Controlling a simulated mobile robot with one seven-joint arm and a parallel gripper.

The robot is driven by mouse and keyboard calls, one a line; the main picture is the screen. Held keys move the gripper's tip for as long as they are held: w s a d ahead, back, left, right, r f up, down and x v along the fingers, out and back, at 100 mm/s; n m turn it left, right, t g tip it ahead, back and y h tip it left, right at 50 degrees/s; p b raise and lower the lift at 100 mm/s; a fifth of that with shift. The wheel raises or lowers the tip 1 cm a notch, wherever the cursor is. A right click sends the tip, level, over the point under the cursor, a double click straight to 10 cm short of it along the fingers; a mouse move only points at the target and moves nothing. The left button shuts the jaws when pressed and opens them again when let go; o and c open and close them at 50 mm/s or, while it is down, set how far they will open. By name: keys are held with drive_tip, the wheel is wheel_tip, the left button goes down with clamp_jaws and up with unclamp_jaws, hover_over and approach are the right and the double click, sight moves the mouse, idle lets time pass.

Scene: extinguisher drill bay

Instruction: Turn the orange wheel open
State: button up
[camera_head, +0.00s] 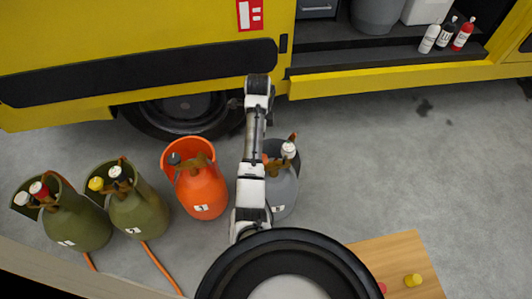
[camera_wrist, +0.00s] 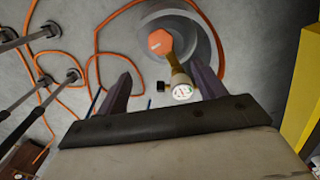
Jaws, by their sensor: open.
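The orange wheel (camera_wrist: 160,42) is a small faceted knob on a brass valve, on top of a grey cylinder (camera_wrist: 203,45). A white round gauge (camera_wrist: 182,88) sits on the same valve, nearer to me. My gripper (camera_wrist: 163,72) is open and empty in the wrist view. Its two dark fingers stand left and right of the valve in the picture, and the wheel shows beyond their tips, apart from them. In the head view the grey cylinder (camera_head: 284,192) stands partly behind my arm, and a sliver of orange shows beside the arm.
An orange cylinder (camera_head: 203,193) stands left of the grey one, with two olive cylinders (camera_head: 138,210) (camera_head: 78,228) further left. Orange hose (camera_wrist: 97,40) lies on the floor. A yellow truck (camera_head: 150,30) stands behind. A wooden surface (camera_head: 405,258) is at lower right.

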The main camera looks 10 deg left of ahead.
wheel_tip(320, 180, down, 14)
drive_tip(key=shift+r, duration=0.25)
idle(0.3)
drive_tip(key=c, duration=1)
